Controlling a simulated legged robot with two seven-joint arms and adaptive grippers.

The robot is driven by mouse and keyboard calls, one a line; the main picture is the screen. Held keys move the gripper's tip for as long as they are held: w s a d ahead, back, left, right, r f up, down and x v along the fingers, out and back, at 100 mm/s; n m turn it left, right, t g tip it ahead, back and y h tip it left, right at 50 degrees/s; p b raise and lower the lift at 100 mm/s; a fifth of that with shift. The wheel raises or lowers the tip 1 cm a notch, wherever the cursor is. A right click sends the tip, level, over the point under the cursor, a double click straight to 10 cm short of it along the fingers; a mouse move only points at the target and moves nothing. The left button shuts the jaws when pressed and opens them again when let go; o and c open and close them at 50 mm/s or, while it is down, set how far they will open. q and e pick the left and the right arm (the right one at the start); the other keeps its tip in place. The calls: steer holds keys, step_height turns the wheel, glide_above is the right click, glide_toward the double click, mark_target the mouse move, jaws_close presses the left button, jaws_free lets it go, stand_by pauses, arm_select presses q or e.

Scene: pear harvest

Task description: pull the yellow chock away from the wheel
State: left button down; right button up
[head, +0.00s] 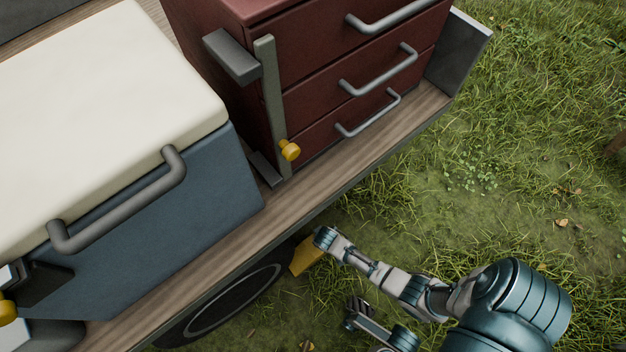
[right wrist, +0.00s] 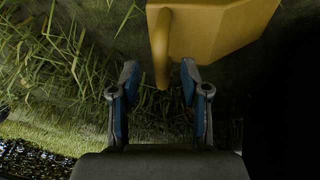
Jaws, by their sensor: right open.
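The yellow chock (head: 306,256) sits low beside the wheel (head: 232,302), under the cart's edge. My right arm reaches in from the lower right, and its dark end (head: 326,238) is right by the chock. In the right wrist view, the chock (right wrist: 222,28) fills the top, with its upright handle (right wrist: 160,48) pointing toward me. My right gripper (right wrist: 159,68) is open, its blue-padded fingers apart. The handle's lower end shows between the fingertips, and neither finger visibly closes on it. My left gripper does not show.
The cart's wooden deck (head: 330,185) carries a dark red drawer cabinet (head: 300,60) and a blue box (head: 205,190) with a cream lid. A yellow knob (head: 289,150) is on the cabinet's upright bar. Open grass (head: 500,180) lies to the right.

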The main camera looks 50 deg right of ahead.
steer(key=b+x, duration=0.1)
steer(key=x, duration=0.1)
steer(key=shift+f, duration=0.35)
steer(key=shift+w, duration=0.15)
steer(key=shift+d, duration=0.1)
jaws_close()
